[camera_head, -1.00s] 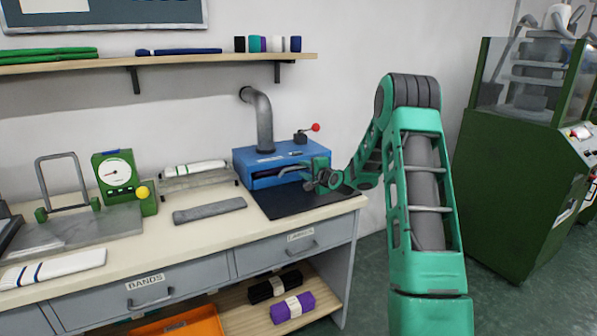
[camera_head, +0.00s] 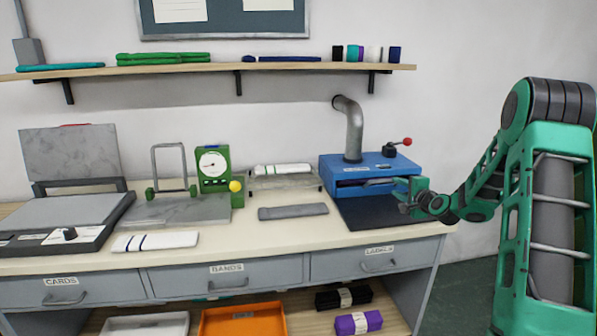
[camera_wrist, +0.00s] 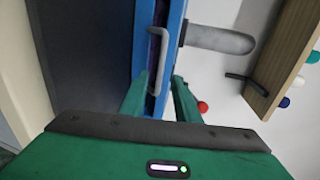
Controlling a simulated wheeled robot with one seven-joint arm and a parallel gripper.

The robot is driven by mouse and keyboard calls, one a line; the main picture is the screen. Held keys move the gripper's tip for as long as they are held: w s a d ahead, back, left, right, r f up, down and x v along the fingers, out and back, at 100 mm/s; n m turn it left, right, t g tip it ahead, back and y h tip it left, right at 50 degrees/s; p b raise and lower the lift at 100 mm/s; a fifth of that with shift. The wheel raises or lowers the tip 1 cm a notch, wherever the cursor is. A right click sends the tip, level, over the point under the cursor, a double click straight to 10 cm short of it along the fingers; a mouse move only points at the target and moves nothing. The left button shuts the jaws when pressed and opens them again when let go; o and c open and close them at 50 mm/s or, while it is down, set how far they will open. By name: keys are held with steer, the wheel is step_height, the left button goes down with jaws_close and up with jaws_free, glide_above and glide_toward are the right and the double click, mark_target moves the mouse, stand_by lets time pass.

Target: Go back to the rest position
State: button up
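My gripper (camera_head: 404,196) is at the right front of a blue press-like box (camera_head: 345,161) on the workbench, above a dark mat (camera_head: 362,212). In the wrist view, the two green fingers (camera_wrist: 158,95) stand apart. The blue box (camera_wrist: 174,22) and its bent grey handle (camera_wrist: 157,62) show beyond and between the fingers. I see nothing clamped, though the handle is close to the fingers. The rest position is not marked in any view.
The bench (camera_head: 228,246) carries a grey bar (camera_head: 293,211), a green dial gauge (camera_head: 212,165) and a folded white band (camera_head: 155,241). Floor (camera_head: 465,264) shows right of the bench.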

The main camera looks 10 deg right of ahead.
steer(key=s+a+n+g, duration=0.4)
steer(key=s+a+g, duration=0.1)
steer(key=s, duration=1.3)
steer(key=s+a+r+n+g, duration=0.1)
steer(key=s+a+n+g, duration=0.3)
steer(key=s, duration=1.4)
steer(key=s+a+n+g+y, duration=0.1)
steer(key=s+a+n+g, duration=0.3)
steer(key=s, duration=1.4)
steer(key=a+g, duration=0.2)
steer(key=shift+s+r+g, duration=0.3)
steer(key=shift+s+g, duration=0.1)
steer(key=shift+w+f, duration=0.25)
steer(key=shift+w, duration=0.4)
